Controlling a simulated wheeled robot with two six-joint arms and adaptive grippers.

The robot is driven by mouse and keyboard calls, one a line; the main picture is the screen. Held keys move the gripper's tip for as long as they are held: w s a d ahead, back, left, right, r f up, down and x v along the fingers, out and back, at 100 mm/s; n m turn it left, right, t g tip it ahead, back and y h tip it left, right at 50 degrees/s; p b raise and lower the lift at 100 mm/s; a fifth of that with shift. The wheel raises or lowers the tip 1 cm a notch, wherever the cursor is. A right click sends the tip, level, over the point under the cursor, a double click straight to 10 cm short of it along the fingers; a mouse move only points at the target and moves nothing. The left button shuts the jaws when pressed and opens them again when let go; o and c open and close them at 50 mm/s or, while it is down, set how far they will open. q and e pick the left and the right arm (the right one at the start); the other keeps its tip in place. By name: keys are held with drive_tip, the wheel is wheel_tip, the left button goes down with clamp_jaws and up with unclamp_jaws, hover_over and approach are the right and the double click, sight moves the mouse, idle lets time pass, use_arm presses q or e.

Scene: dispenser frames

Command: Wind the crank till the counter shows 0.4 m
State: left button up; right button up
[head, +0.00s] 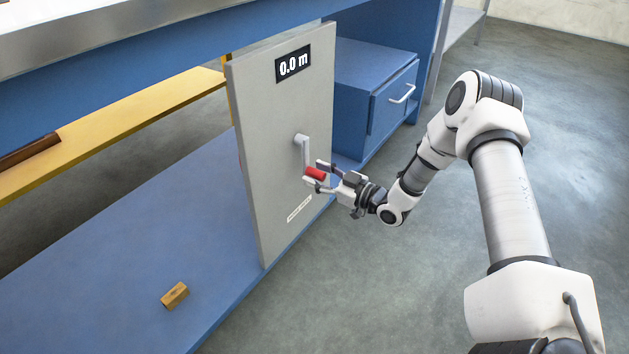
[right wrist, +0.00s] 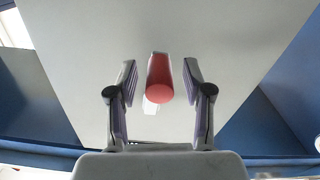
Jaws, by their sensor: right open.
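The counter (head: 293,64) on the upright grey panel (head: 270,130) reads 0.0 m. Below it, the crank's light grey arm (head: 302,150) hangs down to a red handle (head: 315,174) that sticks out from the panel. My right gripper (head: 318,173) is open, with one finger on either side of the red handle. In the right wrist view the handle (right wrist: 160,80) lies between the two open fingers (right wrist: 160,85), with a gap on both sides. My left gripper is not in view.
A small wooden block (head: 175,296) lies on the blue lower shelf (head: 130,250) left of the panel. A blue drawer unit (head: 372,95) with a light handle stands behind the panel. A yellow shelf (head: 110,125) runs along the left. Grey floor is clear to the right.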

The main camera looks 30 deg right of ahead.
drive_tip(key=shift+w+a, duration=0.1)
drive_tip(key=shift+w, duration=0.25)
clamp_jaws()
drive_tip(key=shift+a+r, duration=0.1)
